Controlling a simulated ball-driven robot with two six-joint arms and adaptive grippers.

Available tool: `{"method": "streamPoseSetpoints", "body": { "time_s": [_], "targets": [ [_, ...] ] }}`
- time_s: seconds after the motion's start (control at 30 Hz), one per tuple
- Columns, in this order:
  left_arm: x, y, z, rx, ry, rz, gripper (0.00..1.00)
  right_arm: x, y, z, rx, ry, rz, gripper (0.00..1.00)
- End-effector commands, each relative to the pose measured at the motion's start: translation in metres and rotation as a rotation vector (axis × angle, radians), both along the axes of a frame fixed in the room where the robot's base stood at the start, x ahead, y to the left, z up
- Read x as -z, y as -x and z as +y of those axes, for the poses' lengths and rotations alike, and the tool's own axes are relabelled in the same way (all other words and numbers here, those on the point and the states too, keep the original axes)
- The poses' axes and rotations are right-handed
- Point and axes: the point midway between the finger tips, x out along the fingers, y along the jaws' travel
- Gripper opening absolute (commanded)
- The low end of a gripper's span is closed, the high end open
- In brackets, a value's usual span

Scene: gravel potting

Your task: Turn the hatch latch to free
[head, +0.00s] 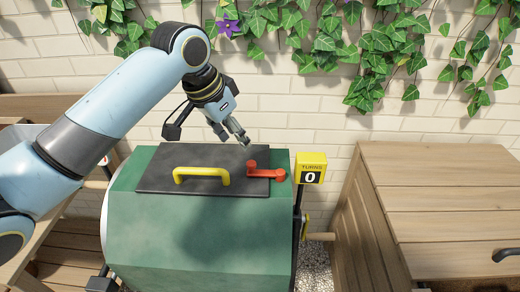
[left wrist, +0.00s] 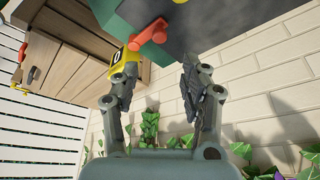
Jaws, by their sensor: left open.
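The red hatch latch (head: 266,172) lies at the right end of the dark hatch (head: 222,158) on the green drum (head: 160,240). The latch has a raised knob at its left end and runs to the right, past the hatch edge. A yellow handle (head: 202,177) stands on the hatch. My left gripper (head: 243,138) is open and empty above and behind the latch, apart from it. In the left wrist view the red latch (left wrist: 152,32) shows at the top, beyond the two spread fingers (left wrist: 155,85). My right gripper is not in view.
A yellow turns counter (head: 311,168) reading 0 stands right of the drum, near a wooden crank handle (head: 320,236). A wooden cabinet (head: 440,190) stands farther right. A white brick wall (head: 280,110) with hanging ivy is behind. Wooden slats (head: 75,240) lie at the left.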

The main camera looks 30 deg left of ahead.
Motion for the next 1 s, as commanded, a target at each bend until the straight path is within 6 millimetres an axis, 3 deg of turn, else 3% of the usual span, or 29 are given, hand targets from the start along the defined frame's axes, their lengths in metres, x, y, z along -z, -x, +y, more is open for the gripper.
{"method": "streamPoseSetpoints", "body": {
  "time_s": [0.2, 0.3, 0.47, 0.6, 0.73, 0.97, 1.0],
  "targets": [
    [0.032, -0.012, -0.004, -0.002, 0.006, 0.003, 0.45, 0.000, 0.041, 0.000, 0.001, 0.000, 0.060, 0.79],
    [0.051, -0.019, -0.007, -0.001, 0.004, 0.004, 0.45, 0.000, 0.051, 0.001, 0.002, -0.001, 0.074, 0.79],
    [0.077, -0.030, -0.008, -0.001, 0.002, 0.002, 0.45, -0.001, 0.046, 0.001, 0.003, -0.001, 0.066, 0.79],
    [0.092, -0.036, -0.010, 0.000, 0.002, 0.001, 0.45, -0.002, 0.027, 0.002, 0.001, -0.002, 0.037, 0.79],
    [0.096, -0.038, -0.010, 0.000, 0.000, -0.001, 0.45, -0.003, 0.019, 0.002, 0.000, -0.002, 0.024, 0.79],
    [0.097, -0.038, -0.010, 0.001, 0.000, 0.000, 0.45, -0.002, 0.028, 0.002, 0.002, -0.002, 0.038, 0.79],
    [0.097, -0.038, -0.010, 0.001, 0.000, 0.000, 0.40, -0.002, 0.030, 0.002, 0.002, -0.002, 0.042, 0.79]
  ]
}}
